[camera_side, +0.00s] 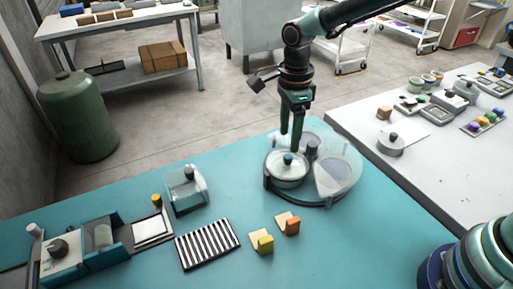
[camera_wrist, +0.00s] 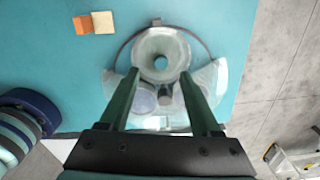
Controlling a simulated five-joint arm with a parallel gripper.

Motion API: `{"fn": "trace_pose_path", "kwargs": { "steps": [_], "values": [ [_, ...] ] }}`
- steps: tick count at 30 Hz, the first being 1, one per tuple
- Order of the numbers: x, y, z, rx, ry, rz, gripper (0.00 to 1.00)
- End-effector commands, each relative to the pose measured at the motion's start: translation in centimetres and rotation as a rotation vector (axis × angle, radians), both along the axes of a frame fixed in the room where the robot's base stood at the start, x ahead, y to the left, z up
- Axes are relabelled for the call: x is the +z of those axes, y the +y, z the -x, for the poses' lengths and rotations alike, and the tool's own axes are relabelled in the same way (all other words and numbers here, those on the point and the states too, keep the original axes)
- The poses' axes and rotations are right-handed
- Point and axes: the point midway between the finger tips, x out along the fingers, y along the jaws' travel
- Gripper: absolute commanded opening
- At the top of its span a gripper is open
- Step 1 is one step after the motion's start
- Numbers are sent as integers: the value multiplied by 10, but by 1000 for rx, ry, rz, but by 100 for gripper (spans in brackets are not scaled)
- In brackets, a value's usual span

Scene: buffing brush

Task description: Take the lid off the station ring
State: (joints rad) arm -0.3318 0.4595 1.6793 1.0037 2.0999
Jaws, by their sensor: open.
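My gripper (camera_side: 291,143) is open and empty, pointing down over the ring. Its fingers in the wrist view (camera_wrist: 160,75) stand wide apart. I cannot tell the exact height of the fingertips above the lid. The ring also holds clear wedge-shaped covers and a dark post (camera_side: 312,148).
A striped mat (camera_side: 208,244), a yellow block (camera_side: 263,243) and an orange block (camera_side: 289,225) lie on the teal table in front. A clear-covered box (camera_side: 186,190) stands left. A white table (camera_side: 430,150) with small items stands right. Teal surface between ring and box is clear.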

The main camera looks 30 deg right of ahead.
Motion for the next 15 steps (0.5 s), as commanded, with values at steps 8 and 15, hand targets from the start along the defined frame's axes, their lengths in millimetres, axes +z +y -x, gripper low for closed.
{"fn": "trace_pose_path", "kwargs": {
  "steps": [8,15],
  "values": [
    [-22,-2,0,0,2,1,64],
    [-56,-7,0,0,3,1,64]
  ]
}}
